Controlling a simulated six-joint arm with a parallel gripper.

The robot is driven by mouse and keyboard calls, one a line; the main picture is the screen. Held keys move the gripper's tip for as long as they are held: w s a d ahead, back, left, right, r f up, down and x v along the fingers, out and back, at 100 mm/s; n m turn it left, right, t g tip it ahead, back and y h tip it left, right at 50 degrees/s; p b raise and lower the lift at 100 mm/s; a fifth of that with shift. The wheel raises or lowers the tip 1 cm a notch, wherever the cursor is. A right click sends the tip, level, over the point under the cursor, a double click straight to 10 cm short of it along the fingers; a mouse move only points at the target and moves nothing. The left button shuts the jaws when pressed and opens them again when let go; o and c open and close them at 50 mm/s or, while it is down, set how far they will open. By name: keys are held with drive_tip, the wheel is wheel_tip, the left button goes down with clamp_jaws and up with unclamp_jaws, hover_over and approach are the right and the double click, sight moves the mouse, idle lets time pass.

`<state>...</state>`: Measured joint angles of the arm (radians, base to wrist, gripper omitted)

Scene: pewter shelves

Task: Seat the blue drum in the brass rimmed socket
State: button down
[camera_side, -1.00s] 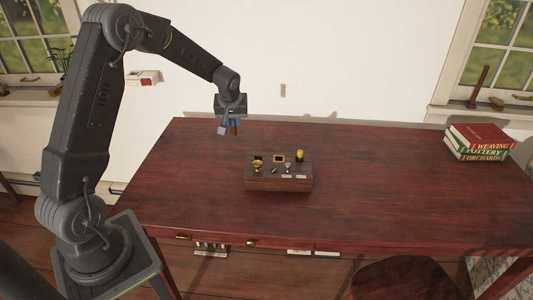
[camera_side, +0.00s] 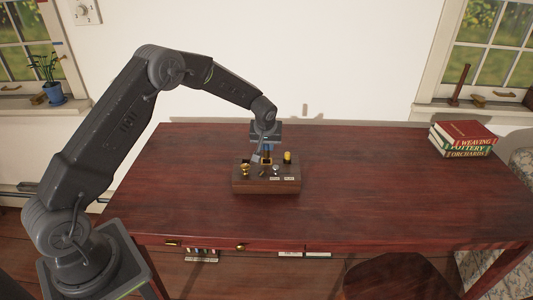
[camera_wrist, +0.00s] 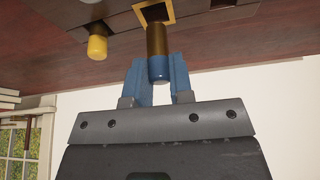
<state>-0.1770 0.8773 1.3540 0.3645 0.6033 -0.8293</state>
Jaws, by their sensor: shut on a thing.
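The drum (camera_wrist: 157,52), blue at the near end and brown along the rest, is held between the blue fingers of my gripper (camera_wrist: 160,80) in the wrist view. Its far end overlaps the brass rimmed socket (camera_wrist: 168,14), a square frame around a dark opening. I cannot tell whether the end is above the opening or just inside it. In the side view my gripper (camera_side: 264,150) is over the back middle of the wooden block (camera_side: 265,187), and the socket (camera_side: 266,161) is partly hidden. The drum is hard to make out there.
A yellow peg (camera_side: 287,157) stands right of the socket, also seen in the wrist view (camera_wrist: 97,47). A gold cup-like piece (camera_side: 245,169) and a small silver piece (camera_side: 276,168) are on the block's top. Books (camera_side: 464,139) lie far right. The table around the block is clear.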

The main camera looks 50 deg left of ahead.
sight(266, 149)
drive_tip(key=shift+f, duration=1.85)
drive_tip(key=c, duration=1)
unclamp_jaws()
drive_tip(key=shift+f, duration=0.15)
